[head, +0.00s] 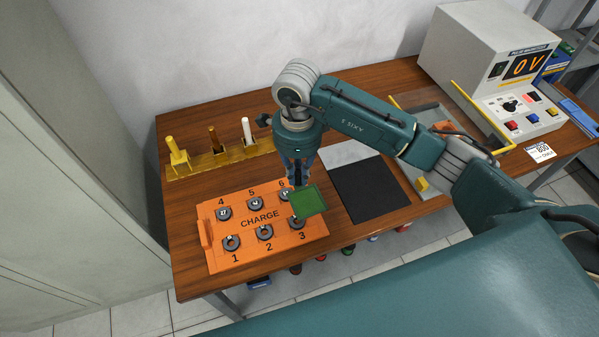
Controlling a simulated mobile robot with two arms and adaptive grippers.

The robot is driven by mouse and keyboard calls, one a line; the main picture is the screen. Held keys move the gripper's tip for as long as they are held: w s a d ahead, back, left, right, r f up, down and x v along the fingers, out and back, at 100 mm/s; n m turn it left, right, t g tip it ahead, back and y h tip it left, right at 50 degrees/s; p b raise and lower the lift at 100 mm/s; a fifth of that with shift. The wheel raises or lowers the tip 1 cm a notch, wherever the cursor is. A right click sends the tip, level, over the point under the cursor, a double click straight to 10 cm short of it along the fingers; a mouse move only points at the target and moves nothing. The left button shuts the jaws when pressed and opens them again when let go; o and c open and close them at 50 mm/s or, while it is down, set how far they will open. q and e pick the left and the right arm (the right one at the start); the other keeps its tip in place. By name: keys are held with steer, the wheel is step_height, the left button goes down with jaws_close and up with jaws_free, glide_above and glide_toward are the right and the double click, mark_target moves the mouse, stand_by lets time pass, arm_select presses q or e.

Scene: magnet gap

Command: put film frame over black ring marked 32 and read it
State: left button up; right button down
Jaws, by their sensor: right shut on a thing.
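My right gripper (298,180) points down over the right part of the orange CHARGE board (212,254). It is shut on the green film frame (309,203), a small square held tilted near positions 3 and 6. The board holds several black rings with pale labels: one ring (231,243) by number 1, one ring (265,232) by 2, one ring (224,213) by 4 and one ring (254,203) by 5. The rings by 3 and 6 are partly hidden by the film and gripper. The ring labels are too small to read surely, so I cannot tell which is 32. My left gripper is out of view.
A dark mat (369,190) lies to the right. A meter (490,65) showing 0 V stands at the back right, near a white card (540,152). My right arm crosses above the table.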

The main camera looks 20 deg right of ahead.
mark_target(298, 183)
step_height(298, 183, down, 3)
steer(key=m, duration=0.4)
steer(key=shift+s+a+r+p, duration=0.1)
steer(key=shift+r+p, duration=0.05)
steer(key=shift+p, duration=0.2)
steer(key=shift+f+m, duration=0.35)
steer(key=shift+m, duration=0.15)
steer(key=shift+f+m, duration=0.2)
steer(key=shift+m, duration=0.1)
steer(key=shift+f+b, duration=0.1)
steer(key=shift+b, duration=0.2)
arm_select(q)
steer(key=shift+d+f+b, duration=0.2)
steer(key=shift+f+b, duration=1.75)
steer(key=shift+b, duration=0.35)
arm_select(e)
steer(key=shift+f, duration=2.6)
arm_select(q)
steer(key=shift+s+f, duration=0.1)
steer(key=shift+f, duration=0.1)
